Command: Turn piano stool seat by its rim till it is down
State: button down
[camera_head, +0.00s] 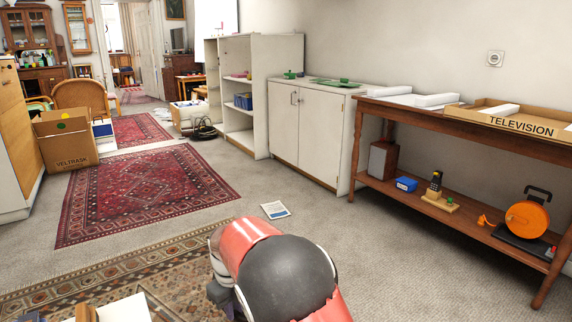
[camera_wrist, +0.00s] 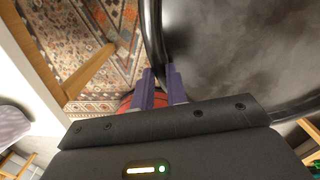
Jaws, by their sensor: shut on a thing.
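The piano stool seat (camera_wrist: 235,50) fills the upper right of the wrist view, a round dark grey, cloudy surface with a raised black rim (camera_wrist: 153,35). My gripper (camera_wrist: 160,76) has its two purple fingers at the left part of this rim, one on each side of it, and is shut on it. The fingertips partly hide where they grip. The stool's screw and legs are hidden under the seat, so its height cannot be told. I cannot make out the stool in the head view, where my red and black arm covers the lower middle.
A patterned rug (camera_head: 120,272) lies at the lower left, with a red rug (camera_head: 150,190) beyond. A paper sheet (camera_head: 275,210) lies on the carpet. A white cabinet (camera_head: 312,135) and a long wooden table (camera_head: 460,122) line the right wall.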

jog(key=shift+w+a+r+m+p, duration=0.1)
jog(key=shift+w+a+m+p, duration=0.2)
jog(key=shift+w+m+p, duration=0.25)
jog(key=shift+w+a+r+m+p, duration=0.1)
jog(key=shift+w+a+m+p, duration=0.25)
jog(key=shift+w+p, duration=0.4)
jog(key=shift+w+a+m+p, duration=0.2)
jog(key=shift+w+m+p, duration=0.3)
jog(key=shift+w, duration=0.25)
jog(key=shift+w+a+f+m, duration=0.15)
jog(key=shift+w+a+m, duration=0.1)
jog(key=shift+m, duration=0.05)
jog(key=shift+w+a+r+p, duration=0.2)
jog(key=shift+w+p, duration=0.15)
jog(key=shift+p, duration=0.5)
jog(key=w+m+p, duration=0.1)
jog(key=w+a+m+p, duration=0.1)
jog(key=shift+f+p, duration=0.15)
jog(key=shift+p, duration=0.15)
jog(key=shift+w+f, duration=0.25)
jog(key=shift+w, duration=0.05)
jog(key=c, duration=1.8)
grip_release()
jog(key=shift+w+a+m, duration=0.15)
jog(key=shift+m, duration=0.15)
jog(key=shift+c, duration=0.2)
jog(key=o, duration=0.8)
jog(key=shift+r, duration=0.1)
jog(key=shift+o, duration=0.2)
